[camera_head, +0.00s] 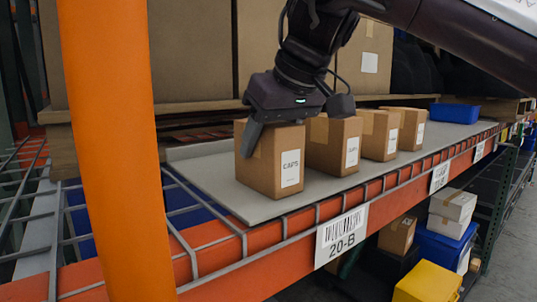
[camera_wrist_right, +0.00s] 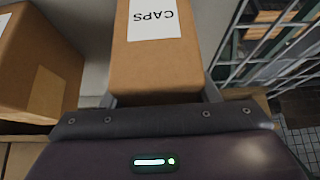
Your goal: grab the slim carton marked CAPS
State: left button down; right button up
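The carton marked CAPS (camera_head: 258,175) is a brown box with a white label, upright at the near end of a row on a grey shelf board. It fills the middle of the right wrist view (camera_wrist_right: 158,68), its label upside down there. My right gripper (camera_head: 275,128) is down over its top. One finger lies along its left face; the other is hidden in the head view. In the wrist view the fingers flank the carton, one on each side. Whether they press on it cannot be told. My left gripper is not in view.
A second labelled carton (camera_head: 322,158) stands close to the right, with more cartons (camera_head: 378,148) behind it. A blue bin (camera_head: 455,113) is further along. An orange upright (camera_head: 108,150) stands at the left. An orange beam (camera_head: 300,245) and wire rail edge the shelf.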

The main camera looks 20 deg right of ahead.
jog(key=shift+w, duration=0.1)
jog(key=c, duration=0.7)
jog(key=shift+a+r, duration=0.1)
jog(key=shift+r, duration=0.05)
